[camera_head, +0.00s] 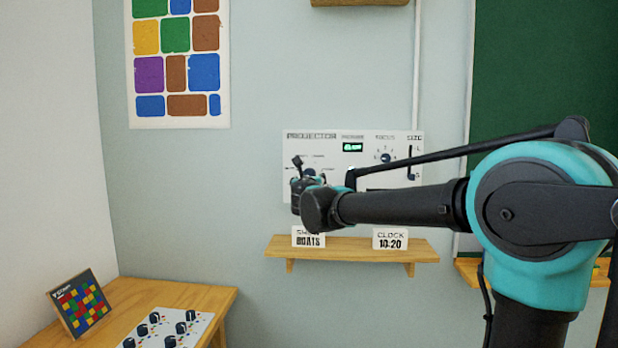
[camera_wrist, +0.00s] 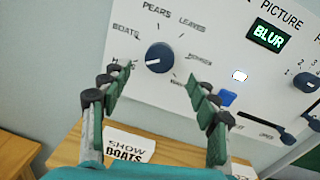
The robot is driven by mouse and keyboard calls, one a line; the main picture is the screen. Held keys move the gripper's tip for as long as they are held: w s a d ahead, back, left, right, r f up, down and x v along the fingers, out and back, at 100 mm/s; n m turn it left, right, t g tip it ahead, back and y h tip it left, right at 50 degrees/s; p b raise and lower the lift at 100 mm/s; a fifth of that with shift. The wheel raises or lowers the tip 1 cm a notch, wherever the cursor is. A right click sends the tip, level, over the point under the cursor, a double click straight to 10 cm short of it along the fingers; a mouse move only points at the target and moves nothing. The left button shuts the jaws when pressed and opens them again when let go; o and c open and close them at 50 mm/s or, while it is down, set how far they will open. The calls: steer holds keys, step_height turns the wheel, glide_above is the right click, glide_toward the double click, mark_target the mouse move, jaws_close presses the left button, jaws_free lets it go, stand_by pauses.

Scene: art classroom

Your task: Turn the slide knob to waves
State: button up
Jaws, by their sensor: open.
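The projector panel (camera_head: 350,195) is on the wall, and my gripper covers its left part in the head view. In the wrist view the dark blue slide knob (camera_wrist: 159,57) has labels around it. PEARS, LEAVES and BOATS are readable; a right-hand label is too blurred to read and a lower-left one is partly hidden by a finger. A pale mark on the knob seems to point lower left. My gripper (camera_wrist: 158,82) is open, its fingers left and right below the knob with nothing between them. It also shows before the panel in the head view (camera_head: 306,172).
A small screen (camera_wrist: 270,34) reads BLUR. Another knob (camera_wrist: 306,82), a blue button (camera_wrist: 227,98) and a slider lie to the right. A shelf (camera_head: 345,249) below bears a SHOW BOATS card (camera_wrist: 127,148) and a CLOCK 10:20 card (camera_head: 390,239). A table (camera_head: 215,297) stands lower left.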

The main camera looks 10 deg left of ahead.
mark_target(309, 175)
steer(key=w, duration=0.6)
steer(key=shift+w+a, duration=0.25)
steer(key=shift+w, duration=0.05)
steer(key=shift+c, duration=0.5)
steer(key=c, duration=1.1)
steer(key=shift+o, duration=0.2)
